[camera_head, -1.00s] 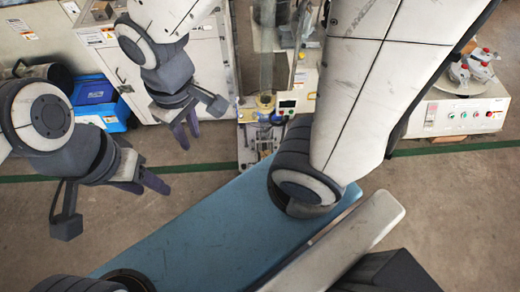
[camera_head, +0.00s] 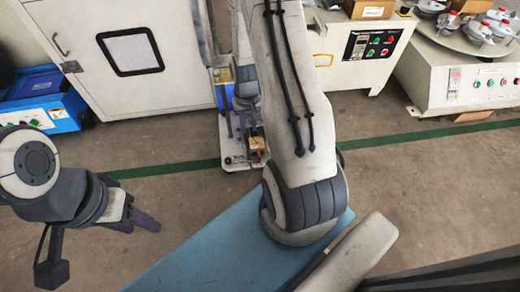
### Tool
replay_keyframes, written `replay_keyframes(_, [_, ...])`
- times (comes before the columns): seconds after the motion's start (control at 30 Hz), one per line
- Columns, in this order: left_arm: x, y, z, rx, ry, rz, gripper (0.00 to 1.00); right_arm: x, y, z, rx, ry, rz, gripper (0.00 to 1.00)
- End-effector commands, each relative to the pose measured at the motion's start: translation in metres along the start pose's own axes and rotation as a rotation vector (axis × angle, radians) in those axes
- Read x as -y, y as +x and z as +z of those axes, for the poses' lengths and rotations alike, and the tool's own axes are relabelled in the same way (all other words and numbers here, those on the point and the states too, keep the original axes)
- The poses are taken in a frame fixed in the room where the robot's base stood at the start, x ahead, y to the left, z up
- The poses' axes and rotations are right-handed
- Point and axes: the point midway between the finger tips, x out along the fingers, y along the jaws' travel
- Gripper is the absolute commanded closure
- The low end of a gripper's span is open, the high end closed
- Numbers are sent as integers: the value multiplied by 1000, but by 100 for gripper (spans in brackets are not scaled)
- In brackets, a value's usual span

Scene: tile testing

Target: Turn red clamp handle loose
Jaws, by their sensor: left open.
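A small red part (camera_head: 257,152), which looks like the clamp handle, shows low on the test machine (camera_head: 232,155) in the middle of the head view. It is too small to tell its angle. My left gripper (camera_head: 145,217) is open and empty over the floor at the left, well apart from the machine. My right arm reaches up past the machine on its right side. Its dark wrist end (camera_head: 246,88) shows just above and behind the red part, partly hidden by the arm. The right fingers cannot be made out clearly, nor whether they touch anything.
A white cabinet (camera_head: 175,88) stands left of the machine, with a blue box (camera_head: 40,108) beside it. White control units (camera_head: 350,75) and a round table with insulators (camera_head: 465,42) stand at the back right. Floor is free around the green line (camera_head: 175,170).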

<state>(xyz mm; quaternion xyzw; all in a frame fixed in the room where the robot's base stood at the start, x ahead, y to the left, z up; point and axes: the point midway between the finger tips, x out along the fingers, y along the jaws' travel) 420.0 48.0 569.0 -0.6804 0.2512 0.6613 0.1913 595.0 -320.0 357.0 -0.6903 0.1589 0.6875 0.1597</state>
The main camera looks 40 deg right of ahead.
Motion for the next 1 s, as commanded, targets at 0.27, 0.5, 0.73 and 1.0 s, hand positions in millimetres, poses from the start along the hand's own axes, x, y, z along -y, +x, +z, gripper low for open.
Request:
replay_keyframes(0.27, [3, 42, 2, -1, 0, 0, 50, -35, 70, -3, 3, 94, 2, 72])
replay_keyframes(0.5, [4, 58, 3, -1, 0, 0, 50, -36, 86, -2, 3, 97, 2, 72])
replay_keyframes(0.73, [7, 96, 5, -1, 0, 0, 50, -35, 122, -2, 4, 96, 3, 72])
replay_keyframes(1.0, [9, 130, 7, 0, 0, 0, 50, -35, 161, -2, 6, 95, 3, 72])
